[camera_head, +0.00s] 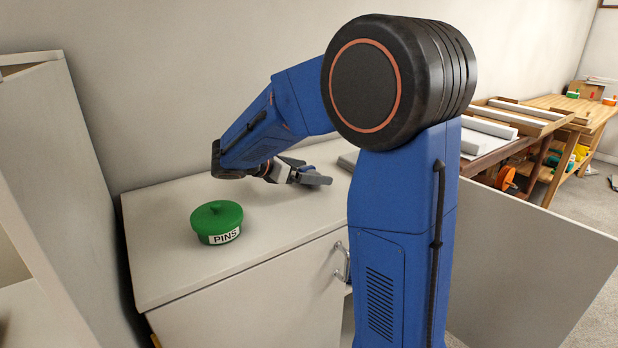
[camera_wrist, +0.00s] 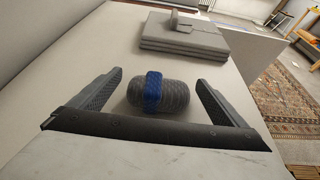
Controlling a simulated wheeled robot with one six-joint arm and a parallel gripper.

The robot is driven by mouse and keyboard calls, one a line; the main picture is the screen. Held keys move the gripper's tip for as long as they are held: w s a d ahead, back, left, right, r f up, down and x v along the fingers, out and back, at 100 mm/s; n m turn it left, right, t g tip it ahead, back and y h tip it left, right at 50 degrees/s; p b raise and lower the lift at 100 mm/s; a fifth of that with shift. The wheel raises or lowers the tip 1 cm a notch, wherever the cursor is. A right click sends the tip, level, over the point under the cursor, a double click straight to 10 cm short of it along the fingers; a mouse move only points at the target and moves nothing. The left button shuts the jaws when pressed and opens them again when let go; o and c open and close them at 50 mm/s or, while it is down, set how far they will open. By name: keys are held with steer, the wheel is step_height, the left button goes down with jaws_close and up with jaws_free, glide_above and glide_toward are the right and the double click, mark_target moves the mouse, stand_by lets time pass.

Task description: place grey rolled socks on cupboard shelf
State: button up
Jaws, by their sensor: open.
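The grey rolled socks (camera_wrist: 174,97), a plump ribbed roll with a blue band, lie on the pale cupboard top. My gripper (camera_wrist: 158,79) is open, with one finger on each side of the socks, apart from them as far as I can see. In the head view my gripper (camera_head: 308,174) is low over the back of the cupboard top (camera_head: 285,220), and the socks are mostly hidden there. The cupboard's right-hand door (camera_head: 535,250) stands open. My arm hides its opening, and no shelf inside it shows.
A green lidded pot marked PINS (camera_head: 217,222) stands on the top, left of my gripper. A folded grey stack (camera_wrist: 182,38) with a small grey item on it lies beyond the socks. A pale open unit (camera_head: 62,170) stands at the left. A wall runs behind.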

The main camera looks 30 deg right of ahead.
steer(key=c, duration=1.2)
steer(key=shift+c, duration=0.2)
